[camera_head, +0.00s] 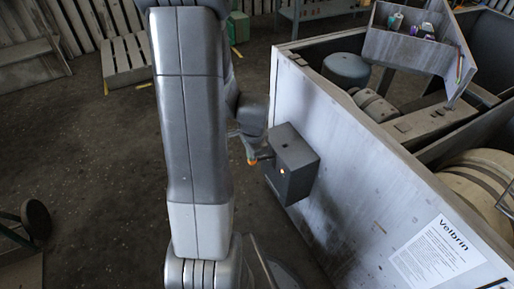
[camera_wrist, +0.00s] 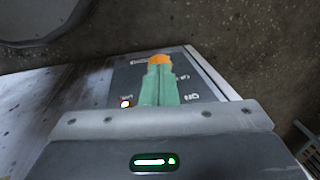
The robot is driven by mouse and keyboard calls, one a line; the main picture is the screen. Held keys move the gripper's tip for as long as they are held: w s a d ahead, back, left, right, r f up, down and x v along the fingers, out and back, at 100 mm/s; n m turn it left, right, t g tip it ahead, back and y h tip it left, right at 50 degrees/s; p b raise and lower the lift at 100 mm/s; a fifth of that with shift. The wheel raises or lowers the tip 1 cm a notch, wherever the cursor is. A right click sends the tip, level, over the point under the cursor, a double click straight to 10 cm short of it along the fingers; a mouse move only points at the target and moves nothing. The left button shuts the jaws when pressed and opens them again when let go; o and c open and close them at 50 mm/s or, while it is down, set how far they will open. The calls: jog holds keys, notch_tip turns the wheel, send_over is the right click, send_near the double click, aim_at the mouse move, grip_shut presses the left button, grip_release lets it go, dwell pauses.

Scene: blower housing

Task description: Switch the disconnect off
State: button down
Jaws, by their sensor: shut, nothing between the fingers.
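The disconnect is a dark grey box (camera_head: 291,165) fixed to the outer side of the pale housing wall (camera_head: 345,150). A small light (camera_head: 282,172) glows on it. In the wrist view its dark face (camera_wrist: 125,80) carries white lettering, with "ON" readable upside down at the right, and the light at the lower left. In the wrist view the fingers (camera_wrist: 159,62) are shut together in front of the face. They hide its middle; I cannot make out the handle's position or whether they touch it.
The open-topped housing fills the right, with a labelled sheet (camera_head: 438,252) on its wall and a shelf tray (camera_head: 415,48) of small items above. A wooden pallet (camera_head: 128,60) stands at the back left. The concrete floor (camera_head: 90,150) left of my arm is mostly clear.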

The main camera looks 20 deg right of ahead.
notch_tip(320, 180, down, 14)
jog(key=a+b, duration=0.1)
jog(key=b, duration=0.6)
jog(key=shift+f, duration=0.2)
jog(key=shift+a, duration=0.1)
jog(key=shift+r, duration=0.1)
